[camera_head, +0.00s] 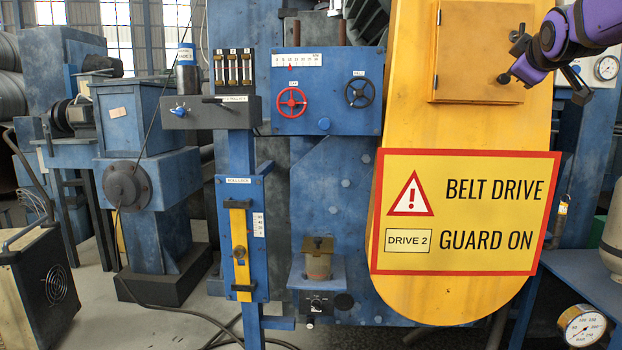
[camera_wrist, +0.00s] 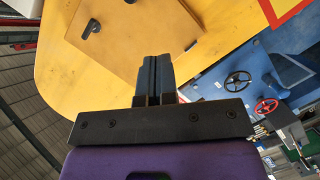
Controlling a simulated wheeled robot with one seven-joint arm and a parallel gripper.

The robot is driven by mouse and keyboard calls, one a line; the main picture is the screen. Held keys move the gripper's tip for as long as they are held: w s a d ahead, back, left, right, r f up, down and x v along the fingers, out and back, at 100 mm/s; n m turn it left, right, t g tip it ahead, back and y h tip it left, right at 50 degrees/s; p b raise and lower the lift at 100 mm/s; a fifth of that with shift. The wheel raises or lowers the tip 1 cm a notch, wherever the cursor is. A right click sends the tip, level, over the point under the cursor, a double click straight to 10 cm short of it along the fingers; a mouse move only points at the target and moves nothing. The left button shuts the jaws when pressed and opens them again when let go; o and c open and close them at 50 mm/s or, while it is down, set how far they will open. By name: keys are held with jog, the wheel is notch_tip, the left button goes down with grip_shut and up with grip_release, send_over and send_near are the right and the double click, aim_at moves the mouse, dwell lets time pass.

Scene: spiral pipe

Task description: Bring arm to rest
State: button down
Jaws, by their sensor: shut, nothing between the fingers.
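My purple arm comes in at the upper right of the head view. My gripper (camera_head: 577,84) shows black there, near the right edge of the yellow belt guard (camera_head: 460,115). In the wrist view my gripper (camera_wrist: 152,65) has its two black fingers together with nothing between them. The fingers overlap the lower edge of a closed square yellow hatch (camera_wrist: 135,38) in that view. The hatch also shows in the head view (camera_head: 470,60), with a dark latch. I cannot tell how far the fingertips are from the guard.
A blue panel (camera_head: 345,120) carries a red handwheel (camera_head: 291,102) and a black handwheel (camera_head: 358,93). A belt drive sign (camera_head: 465,212) covers the lower guard. A pressure gauge (camera_head: 583,326) stands at lower right, and another gauge (camera_head: 606,68) is behind my arm.

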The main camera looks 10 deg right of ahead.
jog(key=s+a+f+m+g+y, duration=0.2)
jog(key=s+a+f+g+y, duration=0.2)
jog(key=s+a+f, duration=0.7)
jog(key=s+a+f+m+g+y, duration=0.3)
jog(key=s+a+f, duration=0.8)
jog(key=a+f, duration=0.4)
jog(key=shift+s+f+g+y, duration=0.35)
jog(key=shift+f+g, duration=0.25)
jog(key=shift+g, duration=0.2)
jog(key=shift+a, duration=0.1)
